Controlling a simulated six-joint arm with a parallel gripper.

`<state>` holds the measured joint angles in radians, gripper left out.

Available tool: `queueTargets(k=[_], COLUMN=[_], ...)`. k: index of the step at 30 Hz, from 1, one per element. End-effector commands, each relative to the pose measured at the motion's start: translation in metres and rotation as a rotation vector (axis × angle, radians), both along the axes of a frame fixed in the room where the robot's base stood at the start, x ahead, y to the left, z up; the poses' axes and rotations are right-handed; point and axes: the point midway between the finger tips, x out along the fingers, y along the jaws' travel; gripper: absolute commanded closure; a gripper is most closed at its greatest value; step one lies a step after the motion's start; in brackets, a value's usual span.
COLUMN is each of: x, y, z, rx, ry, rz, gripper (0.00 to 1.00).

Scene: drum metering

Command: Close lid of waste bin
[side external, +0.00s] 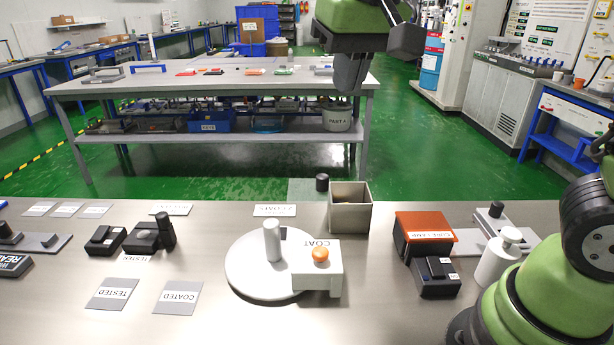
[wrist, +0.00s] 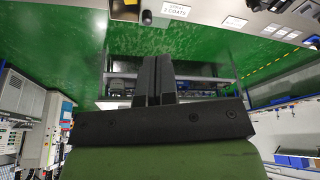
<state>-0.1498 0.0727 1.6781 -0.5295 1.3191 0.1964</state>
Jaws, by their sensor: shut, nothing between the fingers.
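The waste bin appears to be the square grey-beige box (side external: 350,212) at the back edge of the near table in the side view. Its top is open. A flat grey-green panel (side external: 302,188) and a short black knob (side external: 322,183) stand beside it on the left; I cannot tell whether either is part of the lid. The bin shows partly at the top edge of the wrist view (wrist: 124,11), beside the knob (wrist: 147,17). My gripper (side external: 349,90) is shut and empty, hanging well above and behind the bin, fingers down. Its fingertips also show in the wrist view (wrist: 153,62).
A white round turntable (side external: 245,280) with a grey cylinder and a white COAT block (side external: 316,268) stands in front left of the bin. A black box with an orange top (side external: 425,225) is to the right. The air around my gripper is clear.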

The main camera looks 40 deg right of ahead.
Motion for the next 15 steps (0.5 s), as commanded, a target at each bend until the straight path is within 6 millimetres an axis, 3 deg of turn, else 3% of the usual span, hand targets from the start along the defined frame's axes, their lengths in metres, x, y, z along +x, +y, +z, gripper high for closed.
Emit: queueTargets(k=[1,6,12,15], x=[0.021,0.076,0.124,0.136], y=[0.003,0.010,0.022,0.027], z=[-0.008,-0.040,-0.093,-0.118], rx=[-0.038,-0.175,-0.335,-0.399], ry=[0.032,0.094,0.116,0.110], rz=[-0.013,-0.093,-0.208,-0.262], gripper=[1.00,1.00,1.00,1.00])
